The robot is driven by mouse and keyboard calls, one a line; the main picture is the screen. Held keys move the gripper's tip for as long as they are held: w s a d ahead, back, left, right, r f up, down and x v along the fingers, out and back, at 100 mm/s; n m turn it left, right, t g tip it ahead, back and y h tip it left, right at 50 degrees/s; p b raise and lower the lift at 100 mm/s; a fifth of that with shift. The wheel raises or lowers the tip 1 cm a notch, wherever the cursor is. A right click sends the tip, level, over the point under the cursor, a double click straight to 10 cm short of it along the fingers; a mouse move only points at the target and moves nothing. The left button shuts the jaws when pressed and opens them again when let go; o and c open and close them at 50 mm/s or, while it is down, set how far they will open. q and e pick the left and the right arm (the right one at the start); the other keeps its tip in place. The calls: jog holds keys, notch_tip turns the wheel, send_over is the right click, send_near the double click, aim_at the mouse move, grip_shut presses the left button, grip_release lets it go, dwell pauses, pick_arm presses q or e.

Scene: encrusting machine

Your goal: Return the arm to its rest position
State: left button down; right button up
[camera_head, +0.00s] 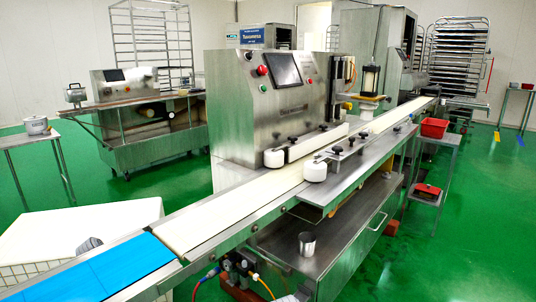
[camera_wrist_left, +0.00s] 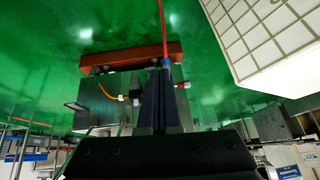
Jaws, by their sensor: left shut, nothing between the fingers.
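My left gripper (camera_wrist_left: 159,78) shows in the left wrist view as two dark fingers pressed together, with nothing between them. It points toward the green floor and a reddish-brown block (camera_wrist_left: 130,58). My right gripper is not in view. The encrusting machine (camera_head: 270,105) stands in the middle of the head view, with a long conveyor (camera_head: 215,216) running from front left to back right.
A blue belt section (camera_head: 95,275) lies at the conveyor's near end. A white crate (camera_head: 35,232) stands left of it; a white gridded crate (camera_wrist_left: 265,40) shows in the wrist view. A metal cup (camera_head: 307,244) sits on the lower shelf. Green floor is open at left and right.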

pick_arm(q)
jog(key=s+d+g+p, duration=0.1)
jog(key=s+d, duration=0.3)
jog(key=d, duration=0.5)
jog(key=s+d+f+n+g+y, duration=0.1)
jog(key=s+d+g, duration=0.15)
jog(key=d, duration=0.55)
jog(key=s+d+p, duration=0.1)
jog(key=s+d, duration=0.3)
jog(key=d, duration=0.5)
jog(key=s+d+r+n+g+y+p, duration=0.1)
jog(key=s+d+n+y, duration=0.1)
jog(key=s+d, duration=0.55)
jog(key=s+d+n+g+y, duration=0.15)
jog(key=s+d, duration=0.25)
jog(key=s, duration=0.6)
notch_tip(320, 180, up, 38)
jog(key=p, duration=3.8)
jog(key=shift+w+t, duration=0.3)
